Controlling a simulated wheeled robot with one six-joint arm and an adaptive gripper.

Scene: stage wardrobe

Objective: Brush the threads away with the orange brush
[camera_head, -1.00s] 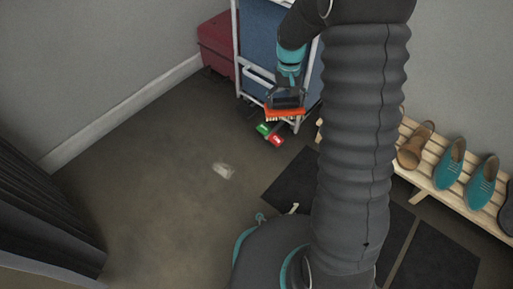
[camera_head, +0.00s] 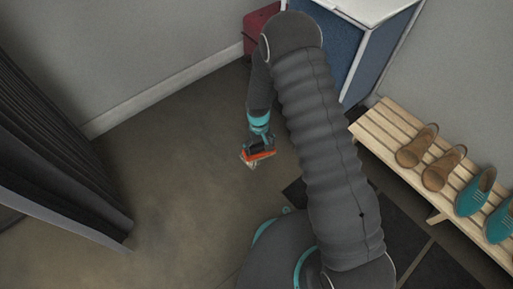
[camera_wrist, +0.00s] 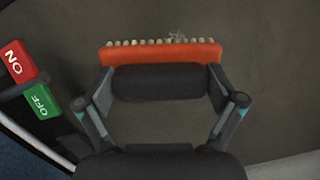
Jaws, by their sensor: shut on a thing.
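The orange brush (camera_head: 259,156) is in my gripper (camera_head: 260,145), low over the floor in the head view. In the wrist view my gripper (camera_wrist: 160,84) is shut on the brush's dark grip, with a finger on each side. The brush's orange body (camera_wrist: 165,53) lies across the view with its pale bristles on the far side. A small greyish tuft of threads (camera_wrist: 177,36) shows just beyond the bristles. In the head view a pale patch of threads (camera_head: 251,166) shows right at the brush's lower edge. I cannot tell whether the bristles touch it.
A blue-sided cart (camera_head: 375,58) stands behind my arm. A wooden shoe rack (camera_head: 381,137) is right, a dark curtain (camera_head: 60,150) left. Floor between is open.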

